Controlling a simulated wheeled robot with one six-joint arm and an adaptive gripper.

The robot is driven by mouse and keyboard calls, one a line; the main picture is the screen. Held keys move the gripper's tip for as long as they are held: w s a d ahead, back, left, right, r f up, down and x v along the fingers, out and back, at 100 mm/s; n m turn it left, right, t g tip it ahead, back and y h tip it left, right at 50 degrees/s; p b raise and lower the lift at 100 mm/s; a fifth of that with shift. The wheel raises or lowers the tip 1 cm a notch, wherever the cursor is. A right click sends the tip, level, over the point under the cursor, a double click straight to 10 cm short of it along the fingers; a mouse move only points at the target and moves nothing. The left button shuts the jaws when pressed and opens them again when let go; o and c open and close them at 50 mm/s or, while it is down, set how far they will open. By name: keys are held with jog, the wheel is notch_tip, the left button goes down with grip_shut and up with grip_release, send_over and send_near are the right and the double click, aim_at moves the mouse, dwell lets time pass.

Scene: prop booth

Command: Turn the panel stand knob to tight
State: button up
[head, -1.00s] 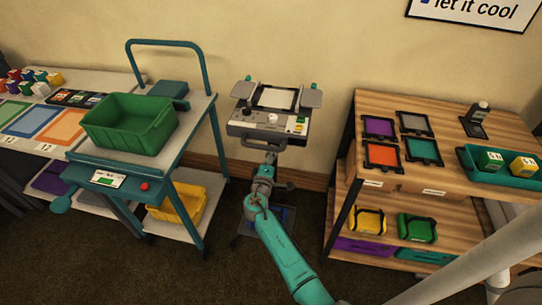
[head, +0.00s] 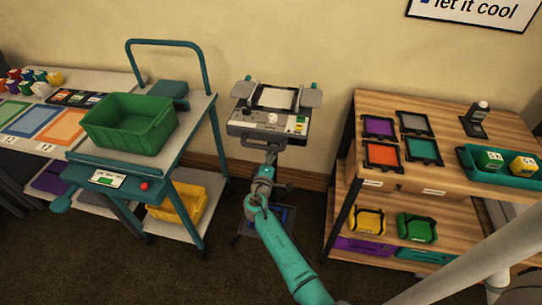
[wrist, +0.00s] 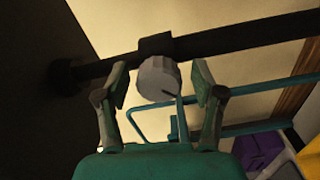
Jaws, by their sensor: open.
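The panel stand (head: 265,131) stands against the wall in the head view, with a control panel and a clamped white sheet on top. Its grey ribbed knob (wrist: 157,79) shows in the wrist view, fixed to a dark collar on a dark post. A dark line marks the knob's face at lower right. My gripper (wrist: 162,82) is open, with one finger on each side of the knob and a visible gap at both sides. The fingers look apart from it. In the head view my arm covers the front of the stand's post, and the knob is hidden there.
A teal-framed cart with a green bin (head: 130,124) stands left of the stand. A wooden shelf unit (head: 375,185) with coloured frames stands on the right. The stand's base (head: 250,226) is on the dark carpet between them.

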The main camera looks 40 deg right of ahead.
jog(key=shift+a, duration=0.1)
jog(key=v, duration=1.1)
jog(key=shift+s+a, duration=0.3)
jog(key=s+a+f+y, duration=0.3)
jog(key=s, duration=0.5)
jog(key=s+a+f+y, duration=0.4)
jog(key=s, duration=0.3)
jog(key=s+a+f+y, duration=0.3)
jog(key=s, duration=0.5)
jog(key=s+a+r+m+t+y, duration=0.1)
jog(key=s+a+r+y, duration=0.1)
jog(key=s+a+r, duration=0.3)
jog(key=s+a+r+m+t+y, duration=0.1)
jog(key=s+r+y, duration=0.15)
jog(key=s, duration=0.45)
jog(key=s+r+m+t, duration=0.1)
jog(key=s+r+m, duration=0.2)
jog(key=s+r, duration=0.4)
notch_tip(320, 180, up, 6)
jog(key=shift+a+r+t, duration=0.1)
jog(key=shift+a+t, duration=0.15)
jog(key=shift+t, duration=0.15)
